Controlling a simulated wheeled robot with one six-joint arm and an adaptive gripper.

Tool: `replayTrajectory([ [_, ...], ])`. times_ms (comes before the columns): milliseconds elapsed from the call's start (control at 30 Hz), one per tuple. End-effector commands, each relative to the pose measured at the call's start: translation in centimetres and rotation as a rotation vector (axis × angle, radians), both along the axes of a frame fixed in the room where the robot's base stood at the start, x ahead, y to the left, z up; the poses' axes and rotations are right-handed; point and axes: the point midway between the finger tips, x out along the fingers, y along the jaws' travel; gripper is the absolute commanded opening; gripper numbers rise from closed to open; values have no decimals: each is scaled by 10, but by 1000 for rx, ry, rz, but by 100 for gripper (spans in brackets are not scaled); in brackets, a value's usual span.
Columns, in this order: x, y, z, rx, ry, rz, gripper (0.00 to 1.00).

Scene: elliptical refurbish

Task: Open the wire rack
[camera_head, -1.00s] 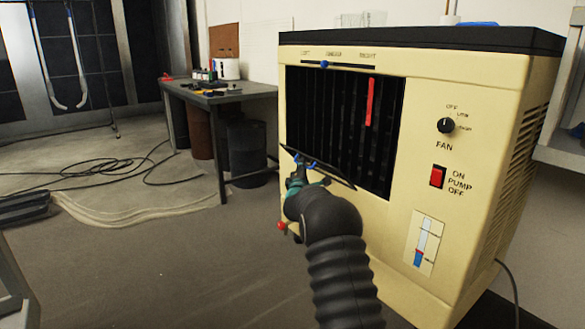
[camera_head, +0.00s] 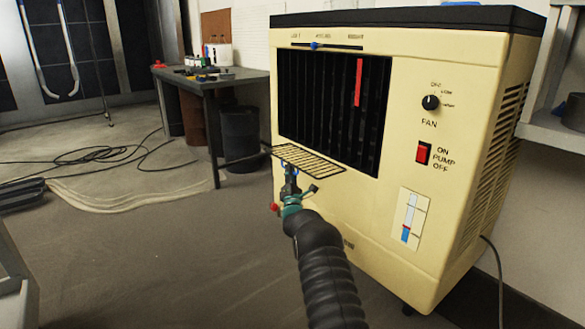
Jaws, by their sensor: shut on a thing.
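The wire rack (camera_head: 318,164) is a dark flat grid at the front of a cream cooler unit (camera_head: 385,225), just below its black louvred opening (camera_head: 312,105). It sticks out from the cooler's face, close to level, with its grid bars showing. My gripper (camera_head: 290,170) is at the rack's near left edge, shut on it from below. The fingertips are small in the picture and partly covered by the rack.
The cooler's front has a fan knob (camera_head: 430,103), a red pump switch (camera_head: 423,153) and a top slider (camera_head: 314,45). A dark workbench (camera_head: 215,78) with small items stands behind left. Cables (camera_head: 95,160) lie on the floor; the floor at left is mostly open.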

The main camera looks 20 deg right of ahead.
Motion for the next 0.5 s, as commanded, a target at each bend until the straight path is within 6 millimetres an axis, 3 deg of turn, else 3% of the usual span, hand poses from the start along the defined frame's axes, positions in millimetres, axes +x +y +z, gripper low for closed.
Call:
replayTrajectory([
  [500, 3, 8, 0, -37, -19, 8, 0],
])
